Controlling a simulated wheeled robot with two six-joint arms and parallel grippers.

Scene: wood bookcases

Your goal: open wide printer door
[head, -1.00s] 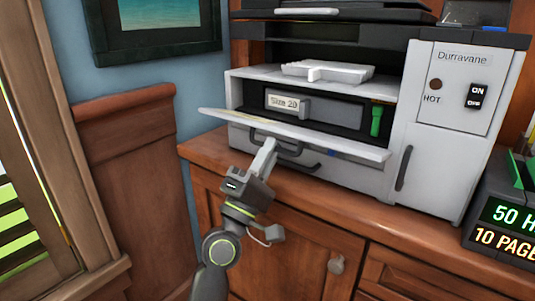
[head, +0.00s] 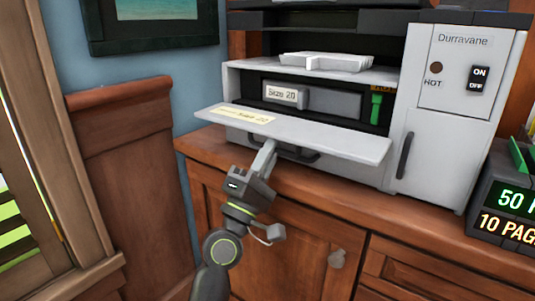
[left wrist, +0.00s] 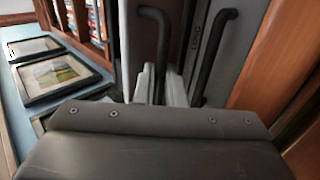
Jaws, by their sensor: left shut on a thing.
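The wide printer door (head: 310,133) is a pale grey flap on the front of the printer. It is tipped down and outward, close to level, with a yellow label on its inner face. The bay behind it is exposed, with a grey "Size 20" block (head: 330,101) and a green lever (head: 376,108). My left gripper (head: 266,153) is under the door's front edge, shut on the dark door handle (left wrist: 160,30). The fingers in the left wrist view (left wrist: 160,86) close around that handle; the grip is partly hidden by the wrist. My right gripper is not in view.
The printer (head: 445,120) stands on a wooden cabinet (head: 290,240). White paper (head: 325,62) lies on its upper tray. A tall narrow panel with a dark handle (head: 404,156) is at the right. A dark display box (head: 505,205) stands far right. Wood panelling and a blue wall are left.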

